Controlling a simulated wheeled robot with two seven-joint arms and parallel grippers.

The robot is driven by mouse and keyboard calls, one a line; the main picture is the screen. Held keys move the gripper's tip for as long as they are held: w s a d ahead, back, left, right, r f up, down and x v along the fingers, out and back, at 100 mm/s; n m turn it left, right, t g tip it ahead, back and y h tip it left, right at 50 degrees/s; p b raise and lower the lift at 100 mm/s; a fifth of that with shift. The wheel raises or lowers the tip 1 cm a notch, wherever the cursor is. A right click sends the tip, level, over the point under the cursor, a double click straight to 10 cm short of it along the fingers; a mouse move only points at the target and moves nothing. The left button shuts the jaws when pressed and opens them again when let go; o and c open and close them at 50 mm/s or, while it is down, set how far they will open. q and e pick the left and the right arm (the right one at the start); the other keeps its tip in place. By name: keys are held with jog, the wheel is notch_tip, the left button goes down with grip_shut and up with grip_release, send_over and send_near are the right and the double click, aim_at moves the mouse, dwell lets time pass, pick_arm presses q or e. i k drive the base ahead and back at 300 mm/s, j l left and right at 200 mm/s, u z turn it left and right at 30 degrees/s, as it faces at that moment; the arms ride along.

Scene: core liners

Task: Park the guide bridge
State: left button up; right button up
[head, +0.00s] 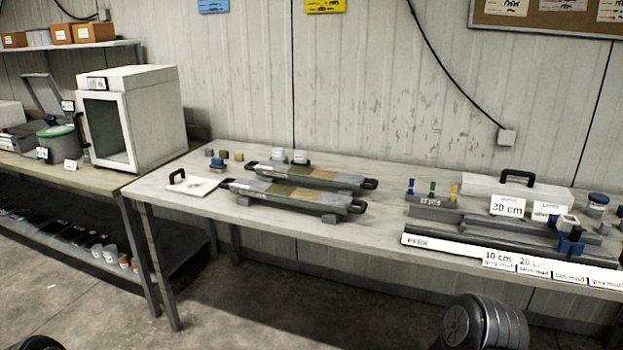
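On the right part of the table, a small blue and grey piece (571,243) straddles or sits on a long dark grey rail (490,230); it looks like the guide bridge, but I cannot tell for certain. The rail lies behind a white label strip marked "PARK" (418,241) at its left end, with layer labels further right. The blue and grey piece is near the right end, well away from the "PARK" end. Neither of my grippers is in view; only dark rounded parts of my arms show at the bottom edge.
Two long split liners with black end handles, the front one (295,196) on grey blocks, lie mid-table. A white plate with a handle (193,186) is at left. A "30 cm" card (507,206) and a holder with coloured pegs (432,200) stand behind the rail.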

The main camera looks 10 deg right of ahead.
aim_at(567, 227)
jog(key=z, duration=1.75)
